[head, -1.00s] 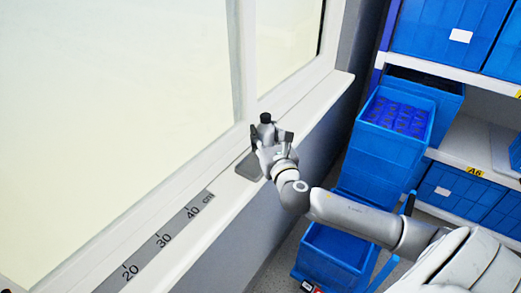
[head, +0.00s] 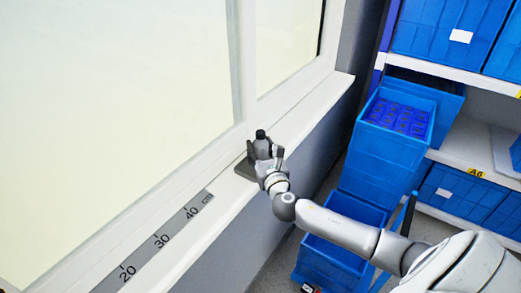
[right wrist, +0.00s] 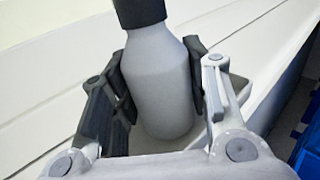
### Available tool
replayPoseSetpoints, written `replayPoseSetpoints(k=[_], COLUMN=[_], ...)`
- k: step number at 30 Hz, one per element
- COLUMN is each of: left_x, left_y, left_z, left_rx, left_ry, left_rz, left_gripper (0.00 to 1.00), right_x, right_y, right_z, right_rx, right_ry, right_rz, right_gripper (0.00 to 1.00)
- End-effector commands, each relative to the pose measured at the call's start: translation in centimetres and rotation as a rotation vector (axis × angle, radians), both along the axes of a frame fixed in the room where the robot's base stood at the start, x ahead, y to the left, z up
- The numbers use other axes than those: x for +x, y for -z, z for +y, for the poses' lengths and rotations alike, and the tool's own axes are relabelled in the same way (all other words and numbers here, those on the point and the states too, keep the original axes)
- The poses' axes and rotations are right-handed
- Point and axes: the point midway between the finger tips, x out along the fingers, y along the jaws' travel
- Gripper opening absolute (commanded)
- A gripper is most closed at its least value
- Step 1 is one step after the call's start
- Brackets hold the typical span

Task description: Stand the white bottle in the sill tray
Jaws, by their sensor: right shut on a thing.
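The white bottle (head: 261,146) with a black cap looks light grey and stands about upright at the window sill. My right gripper (head: 265,155) is shut on its body. In the right wrist view the bottle (right wrist: 160,85) sits between the two dark finger pads of my right gripper (right wrist: 160,80). The grey sill tray (head: 243,169) lies on the sill, partly hidden by the gripper and bottle. Its rim (right wrist: 238,90) shows behind the bottle in the right wrist view. I cannot tell whether the bottle's base touches the tray floor. My left gripper is not in view.
A ruler strip (head: 160,241) lies along the white sill (head: 222,206), left of the tray. The window frame (head: 249,60) rises close behind the bottle. Blue crates (head: 377,150) and a shelf (head: 465,151) stand to the right. The sill right of the tray is clear.

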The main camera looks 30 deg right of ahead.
Motion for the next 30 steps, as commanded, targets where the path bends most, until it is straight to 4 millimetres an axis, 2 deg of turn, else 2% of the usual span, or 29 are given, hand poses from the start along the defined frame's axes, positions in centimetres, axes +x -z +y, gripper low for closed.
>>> replayPoseSetpoints(k=[1, 2, 7, 18, 20, 23, 30], left_x=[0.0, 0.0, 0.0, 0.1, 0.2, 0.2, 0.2], left_y=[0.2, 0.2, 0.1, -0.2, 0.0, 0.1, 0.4], left_z=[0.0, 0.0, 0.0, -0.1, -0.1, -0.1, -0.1], left_rx=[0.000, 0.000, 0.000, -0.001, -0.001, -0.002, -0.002], left_ry=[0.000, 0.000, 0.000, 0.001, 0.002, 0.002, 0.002], left_rz=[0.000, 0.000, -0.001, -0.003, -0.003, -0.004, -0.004], left_gripper=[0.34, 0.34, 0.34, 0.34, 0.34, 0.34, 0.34], right_x=[0.0, 0.0, 0.0, 0.0, -0.6, -2.0, -6.8], right_y=[0.2, 0.3, 0.2, -0.2, 0.1, 0.2, 0.2], right_z=[0.0, 0.0, 0.0, 0.0, 0.2, 0.6, 2.1], right_rx=[0.000, 0.000, 0.000, -0.001, 0.000, 0.000, 0.001], right_ry=[0.000, 0.000, 0.000, 0.000, -0.001, -0.002, -0.003], right_rz=[0.000, 0.001, 0.001, 0.001, 0.003, 0.004, 0.004], right_gripper=[0.17, 0.44, 0.64, 0.64, 0.64, 0.64, 0.64])
